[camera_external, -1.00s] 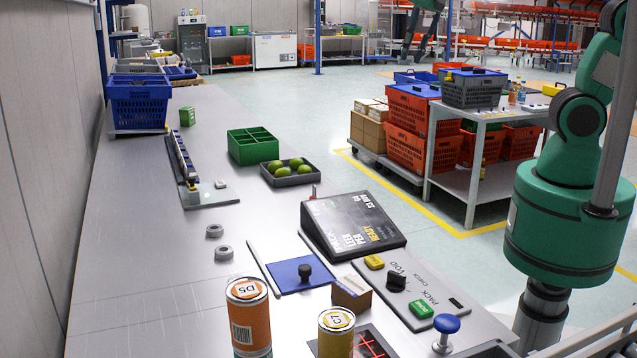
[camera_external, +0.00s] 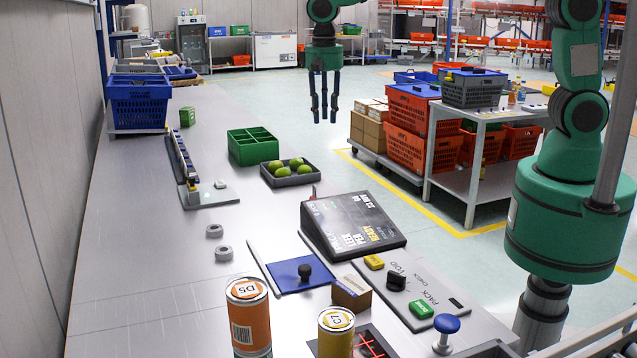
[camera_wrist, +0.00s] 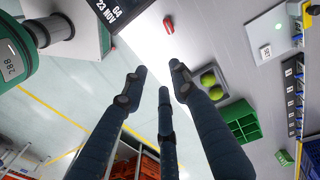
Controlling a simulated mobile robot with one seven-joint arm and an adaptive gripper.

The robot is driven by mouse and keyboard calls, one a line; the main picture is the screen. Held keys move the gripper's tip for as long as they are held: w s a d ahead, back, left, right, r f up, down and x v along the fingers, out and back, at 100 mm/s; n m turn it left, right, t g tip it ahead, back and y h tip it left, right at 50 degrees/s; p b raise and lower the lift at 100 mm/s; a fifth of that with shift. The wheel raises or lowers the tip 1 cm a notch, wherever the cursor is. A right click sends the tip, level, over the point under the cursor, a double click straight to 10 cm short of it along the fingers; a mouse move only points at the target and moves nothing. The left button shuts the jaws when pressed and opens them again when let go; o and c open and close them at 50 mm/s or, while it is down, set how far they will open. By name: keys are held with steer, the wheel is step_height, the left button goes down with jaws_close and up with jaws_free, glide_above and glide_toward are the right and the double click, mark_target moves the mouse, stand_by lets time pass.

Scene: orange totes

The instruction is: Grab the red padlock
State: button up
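The red padlock (camera_wrist: 168,24) lies on the grey table near its edge in the wrist view, beyond my fingertips and apart from them.
The black display panel (camera_external: 352,226) stands in front of the padlock. A dark tray of green fruit (camera_external: 289,180) and a green divided box (camera_external: 252,146) are just behind it. Two grey rings (camera_external: 223,253) lie to the left. Bare table lies around them.

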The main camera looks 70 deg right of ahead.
steer(key=w+a+f+m, duration=0.1)
steer(key=w+a+f, duration=0.2)
steer(key=f, duration=0.4)
steer(key=shift+a+f+g, duration=0.15)
steer(key=shift+f+g, duration=0.2)
steer(key=shift+g, duration=0.05)
steer(key=shift+w, duration=0.1)
glide_above(314, 197)
steer(key=shift+w+f+b, duration=0.15)
steer(key=shift+f+b, duration=0.05)
steer(key=shift+f, duration=1.95)
steer(key=shift+w+f+b, duration=0.15)
steer(key=shift+f, duration=2)
steer(key=shift+s+f+b, duration=0.1)
steer(key=shift+f+b, duration=0.3)
steer(key=shift+f, duration=2.2)
jaws_close()
